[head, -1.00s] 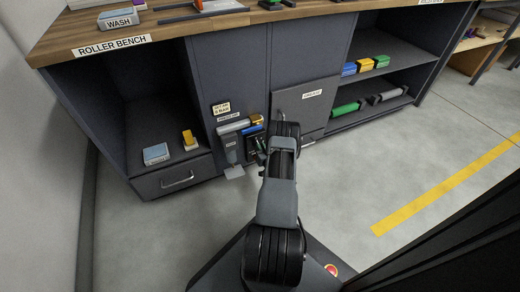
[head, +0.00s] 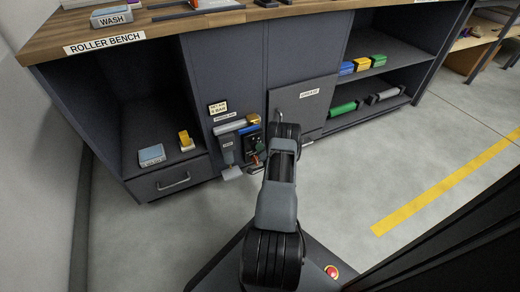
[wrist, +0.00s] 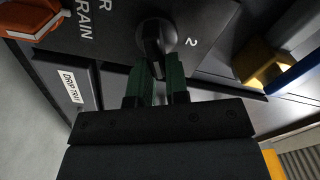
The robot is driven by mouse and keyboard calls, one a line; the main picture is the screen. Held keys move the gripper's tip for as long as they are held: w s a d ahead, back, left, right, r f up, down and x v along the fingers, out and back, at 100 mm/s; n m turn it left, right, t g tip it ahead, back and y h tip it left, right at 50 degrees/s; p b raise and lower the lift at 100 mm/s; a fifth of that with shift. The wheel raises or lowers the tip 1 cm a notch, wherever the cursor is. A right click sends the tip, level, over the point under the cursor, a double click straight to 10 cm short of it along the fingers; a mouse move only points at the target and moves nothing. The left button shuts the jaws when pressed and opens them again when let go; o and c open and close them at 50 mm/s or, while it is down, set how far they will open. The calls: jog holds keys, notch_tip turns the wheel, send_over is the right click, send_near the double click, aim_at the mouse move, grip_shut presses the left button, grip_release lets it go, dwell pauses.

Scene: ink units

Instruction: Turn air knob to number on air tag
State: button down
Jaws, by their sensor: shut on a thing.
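The air knob (wrist: 153,38) is a black round knob with a raised bar, on a dark panel in the wrist view. A white number 2 (wrist: 191,42) is printed to its right; other dial numbers are hidden. My gripper (wrist: 157,75), with dark green fingers, is shut on the lower end of the bar, one finger on each side. In the head view the panel (head: 250,140) is partly hidden behind my arm. The cream air tag (head: 218,107) is on the cabinet front above it; its print is too small to read surely.
An orange part (wrist: 28,16) is at the wrist view's upper left, near white lettering. A drip tray label (wrist: 76,89) is on the left. A yellow and blue part (wrist: 262,65) is close on the right. A grey door (head: 303,100) adjoins the panel.

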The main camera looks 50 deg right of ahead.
jog(key=m, duration=0.5)
jog(key=shift+w+f, duration=0.1)
jog(key=shift+f, duration=0.25)
jog(key=shift+m, duration=0.3)
jog(key=c, duration=1.3)
grip_release()
jog(key=shift+o, duration=0.9)
jog(key=shift+d, duration=0.1)
jog(key=p+v, duration=0.5)
jog(key=v, duration=0.9)
